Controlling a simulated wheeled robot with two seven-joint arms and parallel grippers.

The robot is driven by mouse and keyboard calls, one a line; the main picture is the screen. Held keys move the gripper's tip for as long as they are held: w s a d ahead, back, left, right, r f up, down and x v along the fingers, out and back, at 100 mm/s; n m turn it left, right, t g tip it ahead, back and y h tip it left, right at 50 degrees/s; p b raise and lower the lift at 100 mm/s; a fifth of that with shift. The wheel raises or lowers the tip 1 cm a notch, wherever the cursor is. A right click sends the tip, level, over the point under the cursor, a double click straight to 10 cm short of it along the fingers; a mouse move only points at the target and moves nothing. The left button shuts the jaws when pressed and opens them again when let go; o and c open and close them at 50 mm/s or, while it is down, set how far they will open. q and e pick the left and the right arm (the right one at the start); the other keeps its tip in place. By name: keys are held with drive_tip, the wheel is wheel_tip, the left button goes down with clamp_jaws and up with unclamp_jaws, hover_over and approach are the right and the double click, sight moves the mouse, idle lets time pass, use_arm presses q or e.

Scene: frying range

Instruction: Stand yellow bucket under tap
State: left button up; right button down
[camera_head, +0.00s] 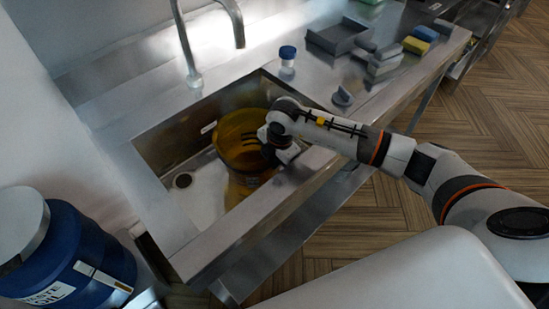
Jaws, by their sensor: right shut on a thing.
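The yellow bucket (232,130), amber and see-through, is upright inside the steel sink (150,170), near its back right part. I cannot tell whether its base touches the sink floor. The tap (187,45) stands behind the sink; its bend is cut off by the top edge, and its spout end (240,42) shows above the bucket in the picture. My right gripper (268,143) is shut on the bucket's right side; its fingers are partly hidden by the wrist. My left gripper is not in view.
A blue-lidded jar (287,58), grey tray (337,37), grey blocks (382,62) and sponges (420,38) stand on the counter right of the sink. A blue waste oil drum (75,260) stands at lower left. The sink floor left of the bucket, around the drain (183,181), is clear.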

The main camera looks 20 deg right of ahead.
drive_tip(key=c, duration=1.5)
unclamp_jaws()
drive_tip(key=shift+f, duration=0.1)
drive_tip(key=shift+c, duration=0.2)
drive_tip(key=shift+r, duration=0.4)
wheel_tip(320, 180, up, 11)
drive_tip(key=s, duration=0.1)
drive_tip(key=shift+s+d+r+b, duration=0.2)
drive_tip(key=shift+s+d+b, duration=0.1)
drive_tip(key=shift+s+b, duration=0.15)
drive_tip(key=shift+w, duration=0.1)
